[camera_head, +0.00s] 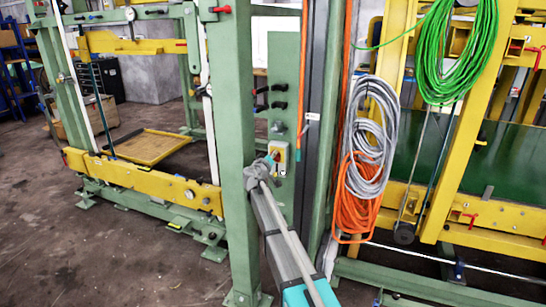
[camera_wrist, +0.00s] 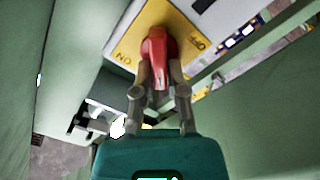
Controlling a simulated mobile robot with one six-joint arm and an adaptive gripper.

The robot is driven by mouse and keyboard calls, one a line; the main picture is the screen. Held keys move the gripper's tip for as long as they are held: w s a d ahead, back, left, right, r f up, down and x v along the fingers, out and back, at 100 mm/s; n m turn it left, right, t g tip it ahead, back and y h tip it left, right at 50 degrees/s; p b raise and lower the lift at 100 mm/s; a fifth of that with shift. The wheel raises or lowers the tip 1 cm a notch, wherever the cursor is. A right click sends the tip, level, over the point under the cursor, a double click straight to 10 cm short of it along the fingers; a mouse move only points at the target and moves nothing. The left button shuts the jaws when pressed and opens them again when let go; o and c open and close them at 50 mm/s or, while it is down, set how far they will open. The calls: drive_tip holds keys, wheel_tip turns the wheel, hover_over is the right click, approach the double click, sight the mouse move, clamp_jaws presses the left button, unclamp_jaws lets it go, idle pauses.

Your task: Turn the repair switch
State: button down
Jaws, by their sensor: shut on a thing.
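In the head view the switch box (camera_head: 279,151) is a small grey and yellow box on a green panel, partly hidden by my arm. My gripper (camera_head: 272,160) reaches up to it there; its fingertips are too small to make out. The knob points down toward my gripper in the wrist view.
Green posts (camera_head: 232,130) flank the panel closely. Grey cable coils (camera_head: 368,130), orange cable coils (camera_head: 358,195) and a green cable coil (camera_head: 462,50) hang to the right. Dark handles (camera_head: 272,105) stick out above the box. A yellow and green frame (camera_head: 145,185) stands at left over open floor.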

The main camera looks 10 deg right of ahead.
drive_tip(key=n, duration=0.4)
drive_tip(key=shift+w+f+n, duration=0.2)
drive_tip(key=shift+n, duration=0.1)
drive_tip(key=n, duration=0.2)
drive_tip(key=n+b, duration=0.1)
drive_tip(key=n, duration=0.1)
drive_tip(key=shift+a+f+n, duration=0.15)
drive_tip(key=shift+f+n, duration=0.05)
drive_tip(key=shift+n, duration=0.2)
drive_tip(key=c, duration=0.7)
unclamp_jaws()
drive_tip(key=shift+s, duration=0.1)
drive_tip(key=v, duration=1.1)
drive_tip(key=shift+s+a, duration=0.25)
drive_tip(key=shift+s, duration=0.1)
